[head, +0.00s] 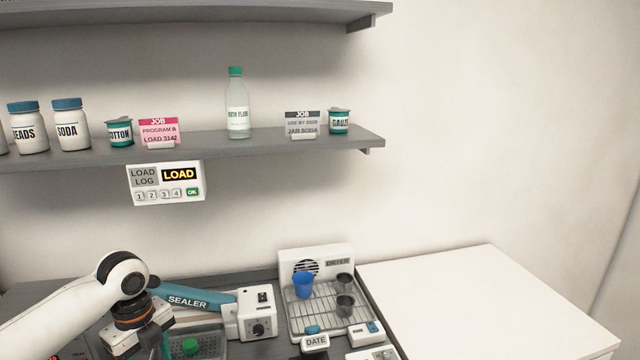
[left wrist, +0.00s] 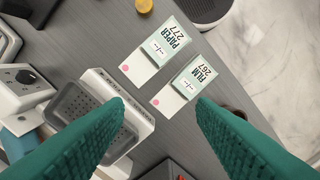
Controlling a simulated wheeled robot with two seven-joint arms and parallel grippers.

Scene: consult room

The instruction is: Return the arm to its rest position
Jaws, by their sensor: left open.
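My left arm (head: 70,305) comes into the head view from the lower left, in front of the sealer. Its wrist is low over the counter and its fingertips are cut off by the bottom edge. In the left wrist view my left gripper (left wrist: 160,108) has its two green ribbed fingers spread wide, with nothing held between them. My right gripper is not in view.
The sealer (head: 254,312) with its blue lever and a tray (head: 212,333) are close by my arm. A dryer rack (head: 316,262) holds several cups. The shelf (head: 260,145) with jars is above. The white worktop (head: 470,300) at right is bare.

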